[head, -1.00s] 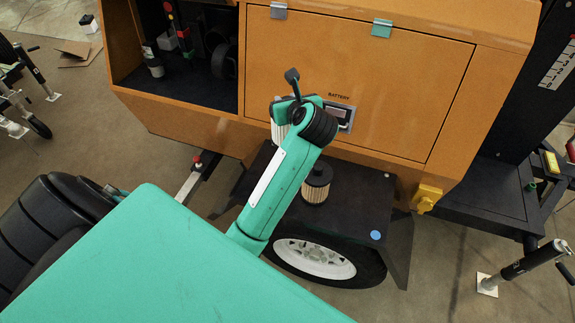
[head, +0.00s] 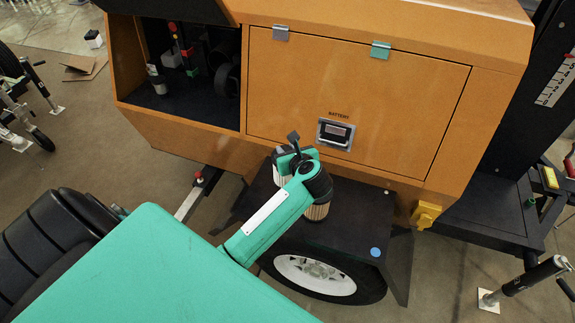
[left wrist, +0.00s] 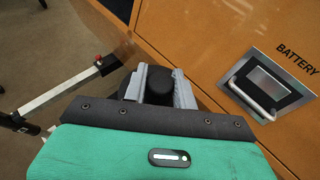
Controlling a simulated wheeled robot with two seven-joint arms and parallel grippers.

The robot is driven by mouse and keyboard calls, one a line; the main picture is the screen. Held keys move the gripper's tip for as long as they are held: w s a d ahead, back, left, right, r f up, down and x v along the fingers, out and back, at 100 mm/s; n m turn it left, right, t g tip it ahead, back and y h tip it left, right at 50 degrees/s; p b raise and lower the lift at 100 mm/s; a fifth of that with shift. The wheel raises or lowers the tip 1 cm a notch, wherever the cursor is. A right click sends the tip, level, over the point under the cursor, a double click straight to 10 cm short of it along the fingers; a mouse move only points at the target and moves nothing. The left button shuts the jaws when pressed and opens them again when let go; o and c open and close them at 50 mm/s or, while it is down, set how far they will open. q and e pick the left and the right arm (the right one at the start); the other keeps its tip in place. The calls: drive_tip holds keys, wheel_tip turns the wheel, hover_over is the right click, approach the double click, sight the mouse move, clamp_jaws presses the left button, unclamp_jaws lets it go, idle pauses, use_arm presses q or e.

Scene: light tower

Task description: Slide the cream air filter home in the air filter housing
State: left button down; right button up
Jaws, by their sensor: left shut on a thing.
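My left gripper (head: 290,158) is shut on the dark end of a pale, pleated cylinder, the cream air filter (head: 282,180). It holds it over the black fender top, in front of the orange cabinet. In the left wrist view the jaws (left wrist: 160,88) close around a round black cap (left wrist: 158,112); the pleats are hidden there. A dark round part in the open bay looks like the air filter housing (head: 227,70); its mouth is hard to make out. My right gripper is out of view.
A browner pleated filter (head: 318,211) stands on the black fender (head: 350,215), close to the right of the held one and partly behind my arm. The orange door (head: 400,95) with the battery handle (head: 335,134) is shut. The open bay (head: 150,101) lies at upper left.

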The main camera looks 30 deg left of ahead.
sight(279, 181)
use_arm(q)
wheel_tip(279, 181, down, 7)
drive_tip(key=shift+f+p, duration=0.15)
drive_tip(key=shift+p, duration=0.35)
drive_tip(key=shift+f, duration=0.1)
drive_tip(key=shift+f, duration=0.1)
drive_tip(key=shift+f+b, duration=0.15)
drive_tip(key=shift+b, duration=0.15)
drive_tip(key=c, duration=1.1)
unclamp_jaws()
